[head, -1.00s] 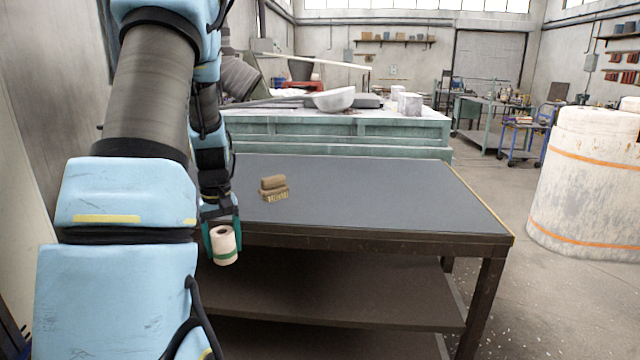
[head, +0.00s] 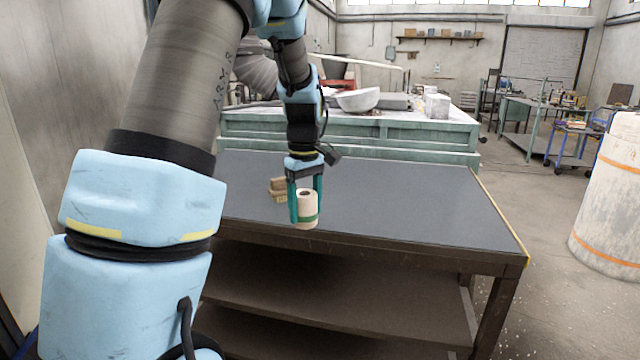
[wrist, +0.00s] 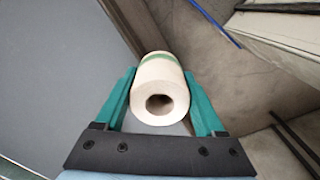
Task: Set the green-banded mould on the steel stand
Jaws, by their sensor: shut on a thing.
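The green-banded mould (head: 306,206) is a cream cylinder with a hole in its top and a green band low on its side. My gripper (head: 306,203) is shut on it and holds it upright, in front of the dark table's near part in the head view. In the wrist view the mould (wrist: 161,90) sits between the two teal fingers, its open end towards the camera. I cannot tell its height over the table. No steel stand can be made out in these frames.
A brown brush-like block (head: 278,188) lies on the dark table (head: 420,205), partly hidden behind my gripper. The table's middle and right are clear. Behind stands a green bench (head: 400,130) with a pale bowl (head: 357,100). A large white drum (head: 610,200) stands at right.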

